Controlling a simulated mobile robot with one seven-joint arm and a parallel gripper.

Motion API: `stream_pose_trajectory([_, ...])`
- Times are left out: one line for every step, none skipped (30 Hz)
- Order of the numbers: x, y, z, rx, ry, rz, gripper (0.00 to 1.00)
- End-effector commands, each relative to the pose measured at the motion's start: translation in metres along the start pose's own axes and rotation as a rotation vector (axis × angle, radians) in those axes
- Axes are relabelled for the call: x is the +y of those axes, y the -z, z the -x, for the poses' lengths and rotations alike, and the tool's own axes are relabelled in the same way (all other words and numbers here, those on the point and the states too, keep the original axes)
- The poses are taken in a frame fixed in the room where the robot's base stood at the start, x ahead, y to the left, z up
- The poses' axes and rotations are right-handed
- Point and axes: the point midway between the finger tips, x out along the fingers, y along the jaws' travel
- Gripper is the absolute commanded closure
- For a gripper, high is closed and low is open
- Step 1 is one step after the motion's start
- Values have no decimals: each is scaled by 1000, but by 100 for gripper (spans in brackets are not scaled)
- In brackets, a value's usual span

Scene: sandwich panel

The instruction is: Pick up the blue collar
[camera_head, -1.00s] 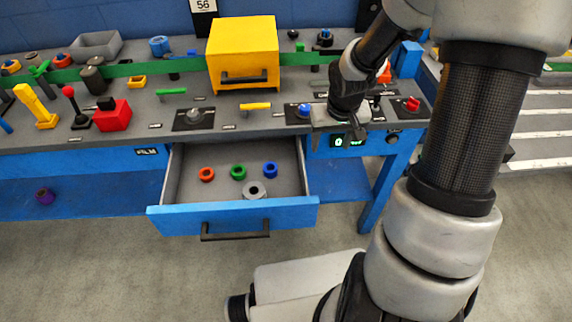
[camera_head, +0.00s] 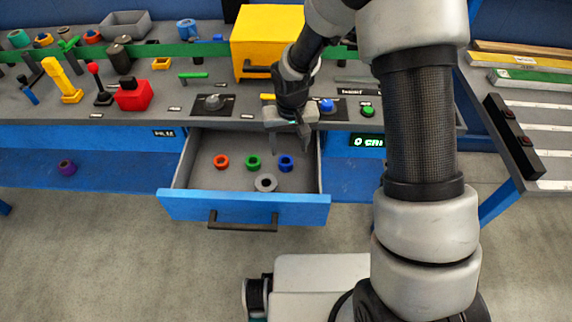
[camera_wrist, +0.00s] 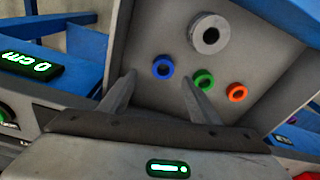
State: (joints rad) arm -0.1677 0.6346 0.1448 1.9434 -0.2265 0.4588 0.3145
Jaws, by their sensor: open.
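The blue collar (camera_head: 286,163) is a small ring lying in the open drawer (camera_head: 245,210), at the right of a row with a green collar (camera_head: 253,162) and a red-orange collar (camera_head: 222,162). A larger grey collar (camera_head: 265,183) lies in front of them. In the wrist view the blue collar (camera_wrist: 163,68) shows beyond and between my fingertips, nearer the left one. My gripper (camera_head: 290,143) is open and empty, above the back right part of the drawer. It is apart from the blue collar. Both fingers also show in the wrist view (camera_wrist: 158,78).
The drawer's side walls and front handle (camera_head: 243,224) surround the collars. The bench top behind carries a yellow box (camera_head: 268,40), a red block (camera_head: 133,95), a blue knob (camera_head: 326,105) and a green button (camera_head: 368,111). A side table (camera_head: 545,125) stands at the right.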

Motion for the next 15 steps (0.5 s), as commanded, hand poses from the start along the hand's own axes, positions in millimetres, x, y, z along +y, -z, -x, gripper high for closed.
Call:
stream_pose_trajectory([0, -1, -11, -4, 0, 0, 43])
stream_pose_trajectory([0, -1, -16, -3, 0, -1, 43])
stream_pose_trajectory([0, -1, -20, -2, 0, -1, 43])
stream_pose_trajectory([0, 0, -23, -1, 0, -1, 43])
stream_pose_trajectory([0, 0, -26, -1, 0, 0, 43])
stream_pose_trajectory([0, 0, -28, -1, -1, 0, 43])
stream_pose_trajectory([0, 0, -29, -1, -1, 0, 43])
stream_pose_trajectory([0, 0, -30, 0, -1, 0, 43])
stream_pose_trajectory([0, 0, -32, 0, 0, 0, 43])
stream_pose_trajectory([-1, 0, -35, 0, 0, 1, 43])
stream_pose_trajectory([-2, 0, -38, 0, 0, 1, 43])
stream_pose_trajectory([-3, 0, -44, -1, 0, 0, 43])
stream_pose_trajectory([-4, 0, -50, -2, 0, 0, 43])
stream_pose_trajectory([-6, 0, -54, -2, 0, 0, 43])
stream_pose_trajectory([-8, 1, -61, -3, 0, 1, 43])
